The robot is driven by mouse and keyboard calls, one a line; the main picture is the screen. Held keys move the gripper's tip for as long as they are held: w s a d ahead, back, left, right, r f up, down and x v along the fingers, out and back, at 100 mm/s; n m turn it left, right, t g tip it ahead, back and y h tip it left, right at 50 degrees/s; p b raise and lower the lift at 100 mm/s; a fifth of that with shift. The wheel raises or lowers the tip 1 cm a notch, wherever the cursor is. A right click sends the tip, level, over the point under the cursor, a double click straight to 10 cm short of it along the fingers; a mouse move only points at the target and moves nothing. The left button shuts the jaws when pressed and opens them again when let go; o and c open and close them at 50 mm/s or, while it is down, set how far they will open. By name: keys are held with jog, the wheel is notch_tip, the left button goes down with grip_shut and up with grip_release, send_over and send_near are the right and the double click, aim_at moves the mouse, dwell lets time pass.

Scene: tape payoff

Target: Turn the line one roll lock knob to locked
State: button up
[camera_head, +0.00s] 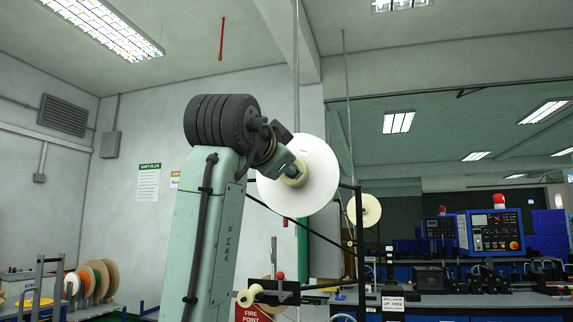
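A large white reel disc (318,172) stands upright at the centre, with a cream hub (296,174) on its near face. My green and black arm rises from the bottom and bends at the top. Its wrist (278,160) overlaps the left part of the disc, close to the hub. I cannot make out the fingers of my gripper, or whether they touch anything. A second cream reel (365,210) is farther back to the right. I cannot pick out the line one roll lock knob or read its position.
A black frame (358,240) stands right of the disc. A small cream roller (245,298) and red knob (280,276) are below. Blue control boxes (495,232) stand on a bench at right. Several discs (100,278) stand in a rack at lower left.

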jog(key=v, duration=1)
jog(key=shift+s, duration=0.25)
jog(key=shift+a, duration=0.1)
